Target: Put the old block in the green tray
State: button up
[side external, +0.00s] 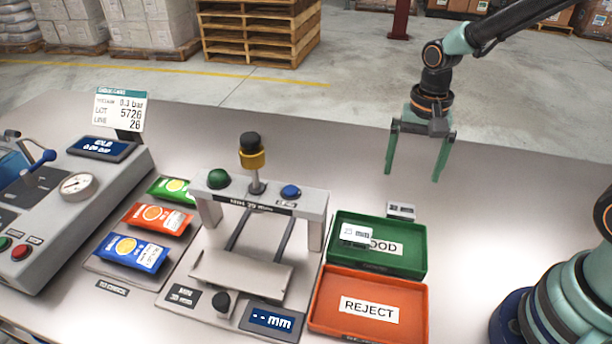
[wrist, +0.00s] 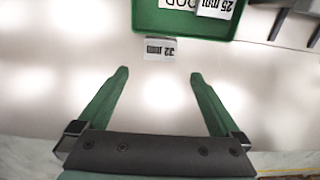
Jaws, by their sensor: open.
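A small block (side external: 401,210) with a white label lies on the table just behind the green tray. The wrist view shows this block (wrist: 160,49) outside the tray's edge, its label upside down and ending in "mm". The green tray (side external: 421,265), marked GOOD, holds another white-labelled block (side external: 355,234) reading 25 mm; it also shows in the wrist view (wrist: 216,8). Neither block is visibly marked old. My gripper (side external: 412,176) is open and empty above the table, behind the tray. In the wrist view the outside block lies beyond the fingertips (wrist: 159,73), roughly centred between them.
An orange REJECT tray (side external: 370,335) adjoins the green tray in front. A gauge frame (side external: 318,203) with a knob on top stands left of the trays. Snack packets (side external: 138,252) and a console (side external: 100,185) are farther left.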

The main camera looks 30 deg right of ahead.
jog(key=s+r+n+t, duration=0.2)
jog(key=s+r+n, duration=0.1)
jog(key=r, duration=0.3)
jog(key=s+d+r+n+t, duration=0.1)
jog(key=s+r+n+t, duration=0.2)
jog(key=r+n, duration=0.3)
jog(key=shift+r+t, duration=0.3)
jog(key=shift+r, duration=0.45)
jog(key=shift+w, duration=0.1)
jog(key=m+g, duration=0.5)
jog(key=m, duration=0.4)
send_near(401, 209)
notch_tip(401, 209, down, 3)
jog(key=shift+d+f+g, duration=0.1)
jog(key=shift+d+g, duration=0.05)
jog(key=shift+g, duration=0.15)
jog(key=shift+w+f, duration=0.2)
jog(key=shift+f, duration=2.8)
